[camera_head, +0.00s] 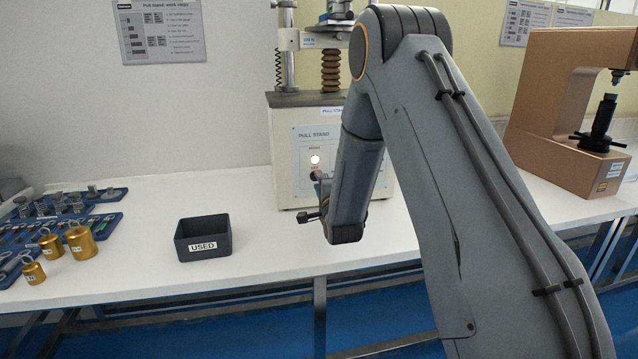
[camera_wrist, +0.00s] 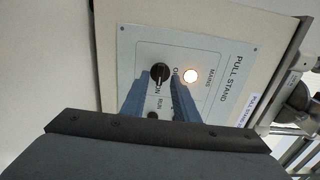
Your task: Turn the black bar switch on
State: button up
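The black bar switch (camera_wrist: 160,72) is a dark round knob with a bar on the light panel of the pull stand (camera_head: 290,190). In the wrist view, the two blue-grey fingers of my gripper (camera_wrist: 159,84) point at the panel, one on each side of the knob. They look spread, with the knob between their tips; whether they touch it is unclear. Next to the switch the mains lamp (camera_wrist: 190,76) glows; it also shows in the head view (camera_head: 315,159). In the head view my gripper (camera_head: 311,199) is close to the panel, and the switch is not clearly visible.
A black box marked USED (camera_head: 203,238) stands on the white bench (camera_head: 150,285) left of my gripper. A brown tester (camera_head: 545,110) stands at the right.

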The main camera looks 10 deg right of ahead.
jog(key=s, duration=0.6)
jog(key=shift+s+b, duration=0.35)
jog(key=s+f+n+g+p, duration=0.1)
jog(key=s+n+g, duration=0.8)
jog(key=s, duration=1.1)
jog(key=s+f+n+g+p, duration=0.1)
jog(key=s+n+g, duration=0.8)
jog(key=s, duration=1.1)
jog(key=shift+s+a+f, duration=0.2)
jog(key=shift+a+f, duration=0.15)
jog(key=shift+f, duration=0.1)
